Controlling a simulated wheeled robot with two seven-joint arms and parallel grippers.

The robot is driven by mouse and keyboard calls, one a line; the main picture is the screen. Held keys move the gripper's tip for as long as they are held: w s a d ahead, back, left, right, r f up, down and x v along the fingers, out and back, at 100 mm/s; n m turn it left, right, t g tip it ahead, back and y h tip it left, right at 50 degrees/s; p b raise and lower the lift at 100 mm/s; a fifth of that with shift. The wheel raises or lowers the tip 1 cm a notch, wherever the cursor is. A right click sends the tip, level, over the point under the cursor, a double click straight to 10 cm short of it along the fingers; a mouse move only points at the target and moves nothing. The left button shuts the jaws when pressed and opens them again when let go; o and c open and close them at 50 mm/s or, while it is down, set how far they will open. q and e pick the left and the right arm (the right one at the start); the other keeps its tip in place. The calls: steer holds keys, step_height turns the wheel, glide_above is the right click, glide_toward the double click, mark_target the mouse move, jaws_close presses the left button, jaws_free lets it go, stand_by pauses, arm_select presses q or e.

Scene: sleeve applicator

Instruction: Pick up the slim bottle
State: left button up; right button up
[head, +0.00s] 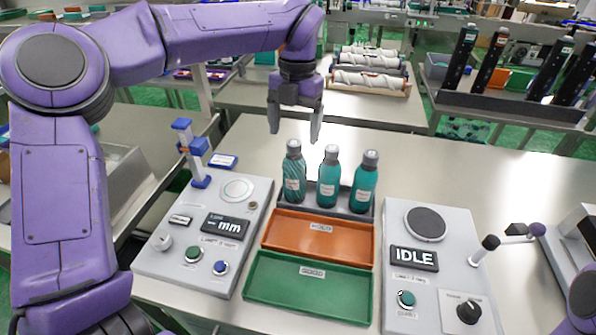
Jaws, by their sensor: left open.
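Three teal bottles with grey caps stand upright in a row in a dark holder (354,214): a left bottle (293,178) with a wavy pattern, a middle bottle (328,180) and a right bottle (364,186). I cannot tell for sure which is the slim one; their widths look close. My left gripper (295,133) is open and empty, pointing down just above the left bottle's cap, with its fingers apart. It does not appear to touch any bottle. My right gripper is out of view; only a bit of purple arm shows at the lower right.
In front of the bottles lie an orange tray (317,239) and a green tray (309,289), both empty. A measuring panel (205,238) with a blue post stands left; an "IDLE" panel (437,285) stands right. Dark upright racks and white rolls are behind. The table's right rear is clear.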

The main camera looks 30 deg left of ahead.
mark_target(294, 156)
arm_select(q)
steer(key=f, duration=0.2)
steer(key=s+f, duration=0.1)
steer(key=f, duration=0.4)
steer(key=shift+s+d+f+p, duration=0.1)
steer(key=shift+s+d+p, duration=0.05)
steer(key=shift+d+p, duration=0.15)
jaws_close()
